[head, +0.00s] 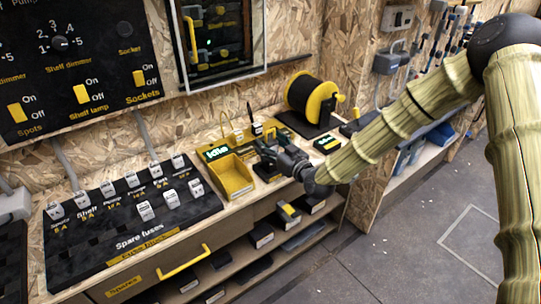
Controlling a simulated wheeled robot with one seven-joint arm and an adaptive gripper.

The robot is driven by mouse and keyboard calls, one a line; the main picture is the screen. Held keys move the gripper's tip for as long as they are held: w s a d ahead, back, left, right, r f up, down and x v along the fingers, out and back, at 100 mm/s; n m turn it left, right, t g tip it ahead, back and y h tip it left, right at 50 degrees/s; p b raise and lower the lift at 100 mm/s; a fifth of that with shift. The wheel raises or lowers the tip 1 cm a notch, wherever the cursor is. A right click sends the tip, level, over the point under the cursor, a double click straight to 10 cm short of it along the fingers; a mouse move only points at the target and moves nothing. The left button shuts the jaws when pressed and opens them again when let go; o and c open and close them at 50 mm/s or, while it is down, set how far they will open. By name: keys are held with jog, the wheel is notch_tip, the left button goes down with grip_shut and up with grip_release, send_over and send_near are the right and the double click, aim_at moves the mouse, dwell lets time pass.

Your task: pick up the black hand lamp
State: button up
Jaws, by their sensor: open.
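My gripper (262,149) is open above the wooden worktop, just right of a small yellow bin (231,176). A black object (266,173) sits on the worktop under and beside the gripper and is partly hidden by it. I cannot tell whether this is the black hand lamp, or whether the fingers touch it. No other thing in view is clearly a hand lamp.
A yellow and black cable reel (313,97) stands behind the gripper. A spare fuses panel (135,215) lies to the left, with a yellow drawer handle (184,263) below it. Shelves with dark boxes (261,235) are under the worktop. The grey floor (400,250) at right is open.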

jog(key=shift+w+a, duration=0.1)
jog(key=shift+w, duration=0.05)
grip_shut()
jog(key=shift+r, duration=0.15)
